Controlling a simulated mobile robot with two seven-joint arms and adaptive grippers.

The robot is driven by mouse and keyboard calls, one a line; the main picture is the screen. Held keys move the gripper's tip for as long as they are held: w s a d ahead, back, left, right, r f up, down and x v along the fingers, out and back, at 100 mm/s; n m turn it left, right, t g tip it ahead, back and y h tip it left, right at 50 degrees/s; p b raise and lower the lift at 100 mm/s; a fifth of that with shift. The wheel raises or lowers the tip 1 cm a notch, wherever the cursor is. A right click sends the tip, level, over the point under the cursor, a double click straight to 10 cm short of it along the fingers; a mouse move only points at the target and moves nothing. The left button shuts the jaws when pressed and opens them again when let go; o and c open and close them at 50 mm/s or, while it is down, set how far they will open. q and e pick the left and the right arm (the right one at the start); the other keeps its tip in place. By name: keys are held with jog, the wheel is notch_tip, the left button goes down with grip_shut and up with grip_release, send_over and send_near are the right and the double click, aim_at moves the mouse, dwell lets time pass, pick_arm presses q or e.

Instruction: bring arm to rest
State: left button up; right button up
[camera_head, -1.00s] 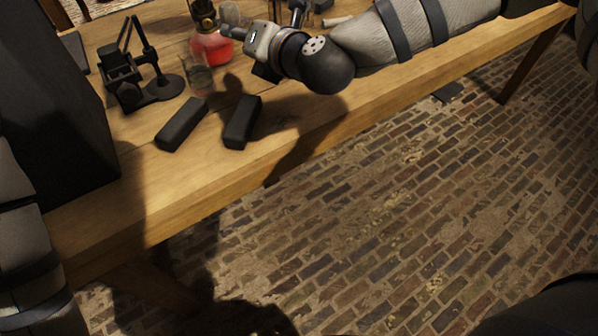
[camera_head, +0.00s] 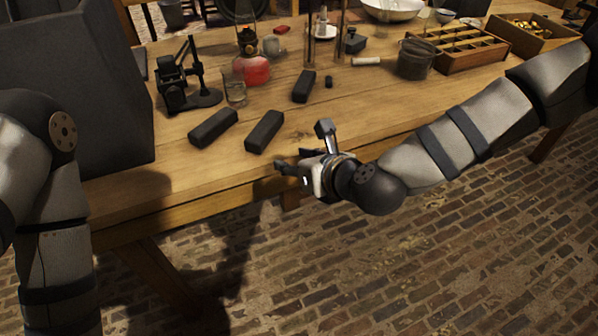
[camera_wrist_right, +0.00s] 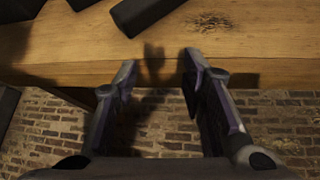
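My right gripper (camera_head: 300,150) is in front of the table's front edge in the head view. In the right wrist view my right gripper (camera_wrist_right: 158,75) is open, with its two fingers well apart and nothing between them. The table edge and brick floor show through the gap. My left arm (camera_head: 45,215) comes down along the left side of the head view, and its gripper is out of view.
The wooden table (camera_head: 190,170) holds several black blocks (camera_head: 264,131), a black stand (camera_head: 188,85), a glass (camera_head: 235,92), a red flask (camera_head: 255,70), a dark pot (camera_head: 415,58) and a divided wooden box (camera_head: 465,50). A large dark case (camera_head: 90,90) stands left. The brick floor (camera_head: 400,270) is clear.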

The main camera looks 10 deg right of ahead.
jog(key=shift+s+f+n, duration=0.4)
jog(key=shift+s+f, duration=0.15)
jog(key=s+d+f+n+g+h, duration=0.1)
jog(key=s+d+f+n+g, duration=0.15)
jog(key=s+f+n, duration=0.5)
jog(key=s+d+f+n+g, duration=0.1)
jog(key=s+f+n+g, duration=0.2)
jog(key=s+f+n, duration=0.45)
jog(key=s+d+f+n+g+h, duration=0.1)
jog(key=s+d+n+g+h, duration=0.1)
jog(key=s+d+n, duration=0.5)
jog(key=s+d+n+g+h, duration=0.2)
jog(key=s+d+n+g, duration=0.2)
jog(key=s+d+n, duration=0.4)
jog(key=s+n, duration=0.1)
jog(key=s, duration=0.6)
jog(key=shift+s+f, duration=0.35)
jog(key=shift+f, duration=0.05)
